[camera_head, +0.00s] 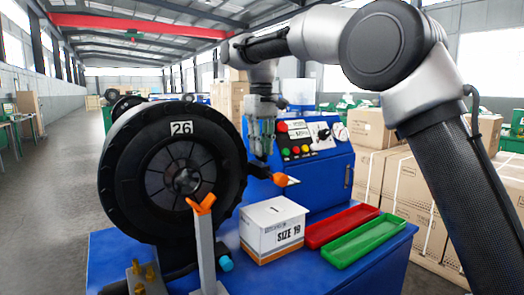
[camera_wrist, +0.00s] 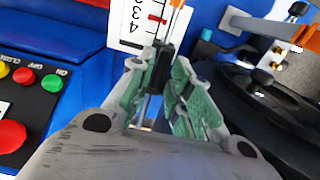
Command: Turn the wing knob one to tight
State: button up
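In the head view my gripper (camera_head: 262,156) points down in front of the blue control cabinet, just above a dark rod that ends in an orange tip (camera_head: 280,179). In the wrist view the green-padded fingers (camera_wrist: 160,72) stand on either side of a narrow black part on a silver rod; I cannot tell whether they touch it. A black knob (camera_head: 323,133) sits on a white plate on the cabinet. I cannot tell which part is wing knob one.
The round black crimper head (camera_head: 125,165) marked 26 stands left of my gripper. An orange-topped fork stand (camera_head: 203,240) is in front. A SIZE 19 box (camera_head: 272,228), a red tray (camera_head: 342,224) and a green tray (camera_head: 364,240) occupy the blue bench. Cardboard boxes stand right.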

jog(key=shift+f, duration=0.75)
grip_shut()
